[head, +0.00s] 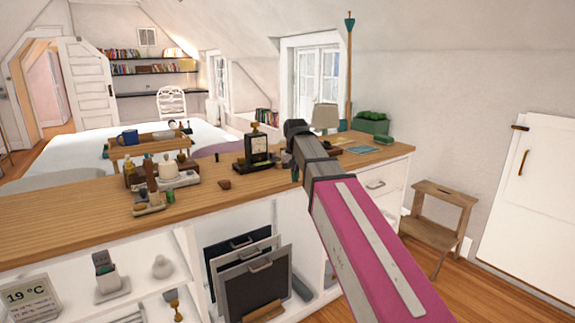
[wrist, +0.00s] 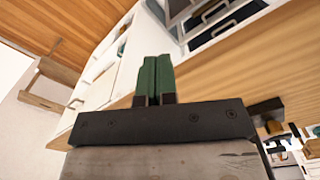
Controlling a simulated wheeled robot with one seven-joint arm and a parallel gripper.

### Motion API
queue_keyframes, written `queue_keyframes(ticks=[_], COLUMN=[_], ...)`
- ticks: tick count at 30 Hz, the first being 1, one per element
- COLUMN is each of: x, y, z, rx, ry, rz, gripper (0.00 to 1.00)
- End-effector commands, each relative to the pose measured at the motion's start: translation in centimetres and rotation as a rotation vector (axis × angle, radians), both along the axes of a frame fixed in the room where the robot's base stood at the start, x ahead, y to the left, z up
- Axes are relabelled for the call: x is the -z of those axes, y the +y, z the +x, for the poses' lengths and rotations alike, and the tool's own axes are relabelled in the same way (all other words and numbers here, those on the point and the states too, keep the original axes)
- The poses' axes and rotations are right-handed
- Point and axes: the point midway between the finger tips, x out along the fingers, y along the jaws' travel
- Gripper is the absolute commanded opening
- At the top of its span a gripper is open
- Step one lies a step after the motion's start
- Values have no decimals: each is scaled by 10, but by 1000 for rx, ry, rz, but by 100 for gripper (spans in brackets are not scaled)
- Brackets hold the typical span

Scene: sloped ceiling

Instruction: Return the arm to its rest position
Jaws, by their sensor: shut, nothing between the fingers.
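My arm (head: 365,240), pink with a grey stripe, reaches from the lower right of the head view over the wooden counter (head: 60,212). Its dark wrist end is above the counter, beside the black clock-like object (head: 257,150).
A tray with bottles (head: 165,182) and a lamp (head: 326,118) stand on the counter. Open shelves with upright panels (head: 255,285) are below. A wooden step stool (head: 437,215) stands at right, with bare floor around it. A bed (head: 60,150) lies behind.

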Motion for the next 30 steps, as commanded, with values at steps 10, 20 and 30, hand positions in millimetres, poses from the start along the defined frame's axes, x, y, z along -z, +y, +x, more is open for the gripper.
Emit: queue_keyframes(ticks=[10, 20, 30], x=[62, 168, 267], y=[-27, -75, -125], z=[-11, -44, -99], rx=[10, 29, 49], ry=[2, 3, 1], rz=[0, 0, 0], gripper=[0, 0, 0])
